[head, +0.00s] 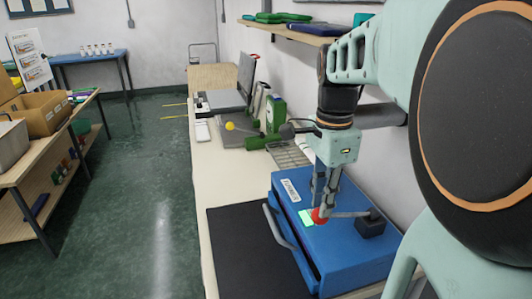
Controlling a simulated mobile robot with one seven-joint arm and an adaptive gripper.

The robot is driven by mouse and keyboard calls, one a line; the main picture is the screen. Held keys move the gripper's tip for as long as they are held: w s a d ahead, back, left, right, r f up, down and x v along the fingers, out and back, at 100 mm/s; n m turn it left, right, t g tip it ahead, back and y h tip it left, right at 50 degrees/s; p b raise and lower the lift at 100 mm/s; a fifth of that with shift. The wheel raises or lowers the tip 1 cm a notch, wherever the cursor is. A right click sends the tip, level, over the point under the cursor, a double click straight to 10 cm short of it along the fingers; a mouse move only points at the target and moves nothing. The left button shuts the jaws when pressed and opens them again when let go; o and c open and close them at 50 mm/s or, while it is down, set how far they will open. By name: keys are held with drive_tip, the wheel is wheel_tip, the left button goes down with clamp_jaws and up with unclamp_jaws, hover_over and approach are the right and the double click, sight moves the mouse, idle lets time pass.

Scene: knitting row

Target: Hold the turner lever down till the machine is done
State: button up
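A blue machine (335,258) labelled with a white plate (291,190) stands on the bench. A grey lever (347,214) runs across its top from a dark block (371,223) to a red ball knob (319,216). The lever lies nearly level, low over the top. A bright green panel (305,218) shows beside the knob. My gripper (323,206) points down with its fingertips at the red knob, and its fingers look close together. The exact contact between fingertips and knob is too small to tell.
A black mat (245,250) lies in front of the machine. A shelf (297,35) hangs on the wall. The floor at left is open, with a wooden rack (50,165) beyond.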

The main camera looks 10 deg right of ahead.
wheel_tip(320, 180, up, 9)
drive_tip(key=p, duration=0.7)
drive_tip(key=shift+r+p, duration=0.15)
drive_tip(key=shift+p, duration=0.2)
